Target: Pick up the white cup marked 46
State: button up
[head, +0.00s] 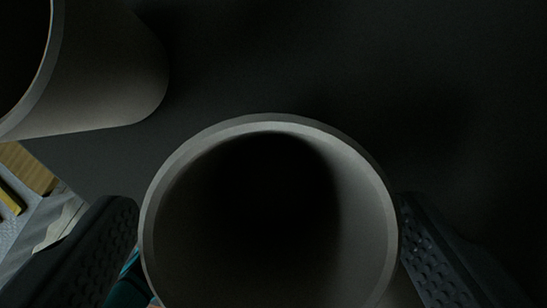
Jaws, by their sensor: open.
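A pale cup (368,213) stands between the two fingers of my gripper (268,235) in the head view. I look down into its open mouth, and its inside is dark. Its lower part runs off the bottom edge of the picture. The dark ridged fingers are open, one on each side of the cup and close to its wall; I cannot tell whether they touch it. A second pale cup (110,75) is at the upper left, cut off by the picture edge. No number shows on either cup, so I cannot tell which is marked 46.
The dark surface (430,80) at the upper right is bare. At the lower left, past the dark surface, yellowish and pale items (28,170) show. A bit of teal (128,285) shows between the left finger and the cup.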

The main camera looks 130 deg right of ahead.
aim_at(268, 139)
jog(key=shift+w+x, duration=0.2)
jog(key=shift+x, duration=1.75)
jog(key=c, duration=1.2)
jog(key=shift+o, duration=0.2)
jog(key=shift+r, duration=0.15)
